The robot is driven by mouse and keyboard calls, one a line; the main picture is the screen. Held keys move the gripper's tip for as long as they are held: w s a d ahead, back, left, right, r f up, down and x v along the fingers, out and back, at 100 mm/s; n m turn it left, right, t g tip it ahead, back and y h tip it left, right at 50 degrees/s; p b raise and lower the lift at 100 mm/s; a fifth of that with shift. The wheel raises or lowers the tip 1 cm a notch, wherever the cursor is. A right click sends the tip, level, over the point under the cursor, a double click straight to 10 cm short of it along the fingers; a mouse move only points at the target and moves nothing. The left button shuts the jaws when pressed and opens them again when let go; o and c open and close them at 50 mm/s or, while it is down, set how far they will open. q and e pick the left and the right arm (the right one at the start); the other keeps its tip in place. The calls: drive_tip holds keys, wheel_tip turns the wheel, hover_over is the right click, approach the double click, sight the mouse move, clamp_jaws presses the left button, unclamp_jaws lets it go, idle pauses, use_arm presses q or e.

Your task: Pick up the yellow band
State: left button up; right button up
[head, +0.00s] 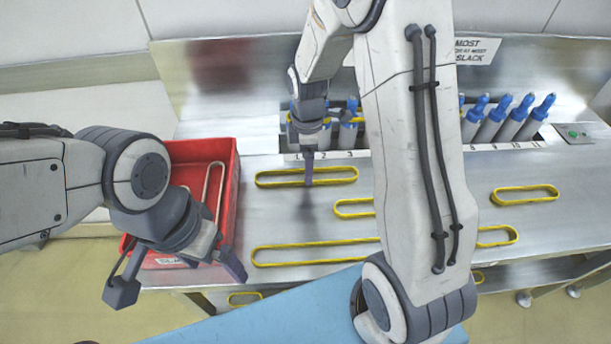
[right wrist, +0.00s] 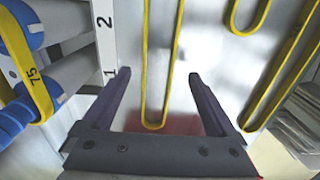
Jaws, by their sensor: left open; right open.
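In the head view a long yellow band (head: 280,184) lies flat on the metal table, and my right gripper (head: 309,170) is just over it, pointing down. In the right wrist view the right gripper (right wrist: 158,103) is open, with the end loop of a yellow band (right wrist: 145,80) between its two dark fingers, gripped by neither. Other yellow bands lie nearby: a shorter one (head: 345,214), a long one near the front edge (head: 300,262) and one at the right (head: 526,199). My left gripper (head: 178,278) is open and empty by the front of the red bin.
The red bin (head: 228,190) at the left holds a pale band (head: 208,185). A numbered row of blue-tipped pegs (head: 497,115) stands along the back; a yellow band (right wrist: 30,85) hangs on pegs beside the right gripper. My right arm hides the table's middle.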

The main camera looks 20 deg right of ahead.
wheel_tip(320, 180, down, 3)
drive_tip(key=shift+w+f, duration=0.15)
drive_tip(key=c, duration=1.4)
drive_tip(key=shift+c, duration=0.2)
